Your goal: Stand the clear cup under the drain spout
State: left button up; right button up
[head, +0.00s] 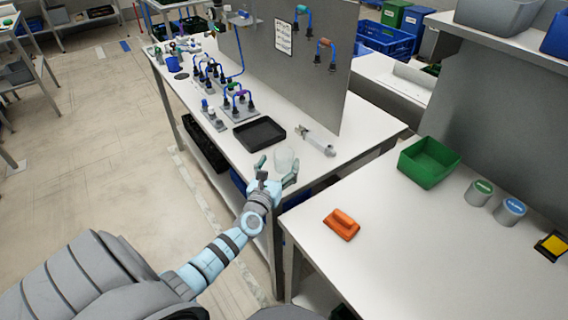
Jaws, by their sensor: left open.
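The clear cup (285,159) stands upright near the front right end of the long white workbench. My left gripper (276,168) is open at the bench's near edge, with one finger on each side of the cup as seen here. I cannot tell whether the fingers touch it. A grey fitting (318,141) lies on the bench just behind and right of the cup. I cannot tell whether it is the drain spout. My right gripper is out of view.
A black tray (259,134) lies left of the cup, with blue hose loops (238,98) on blocks farther left. A grey upright panel (300,60) stands behind. The right table holds a green bin (429,162), an orange tool (341,224) and two grey cans (509,211).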

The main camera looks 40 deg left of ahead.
aim_at(287, 149)
pick_arm(q)
jog(key=b+x, duration=0.1)
jog(key=x, duration=0.3)
jog(key=shift+w+d, duration=0.1)
jog(key=shift+d, duration=0.05)
jog(key=shift+r, duration=0.1)
jog(key=c, duration=1.2)
